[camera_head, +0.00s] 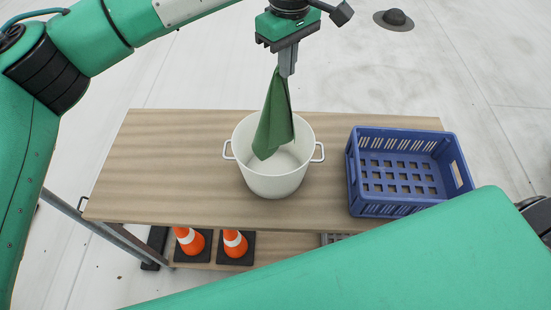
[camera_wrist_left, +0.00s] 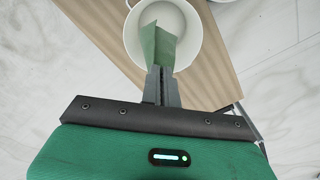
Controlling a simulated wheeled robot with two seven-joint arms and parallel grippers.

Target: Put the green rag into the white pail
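The green rag (camera_head: 273,122) hangs down from my left gripper (camera_head: 287,68), which is shut on its top end. The white pail (camera_head: 272,184), with two side handles, stands upright on the wooden table. In the head view the rag's lower end shows against the pail's inside; I cannot tell how deep it reaches. In the left wrist view the rag (camera_wrist_left: 158,48) hangs from the shut fingers (camera_wrist_left: 160,75) in front of the open pail (camera_wrist_left: 195,22). My right gripper is not in view; part of my right arm crosses the lower right.
A blue crate (camera_head: 364,205) stands empty on the table's (camera_head: 170,165) right side. The table's left side is clear. Two orange-and-white cones (camera_head: 189,240) stand on a shelf below. A dark round fixture (camera_head: 394,19) is on the pale floor behind.

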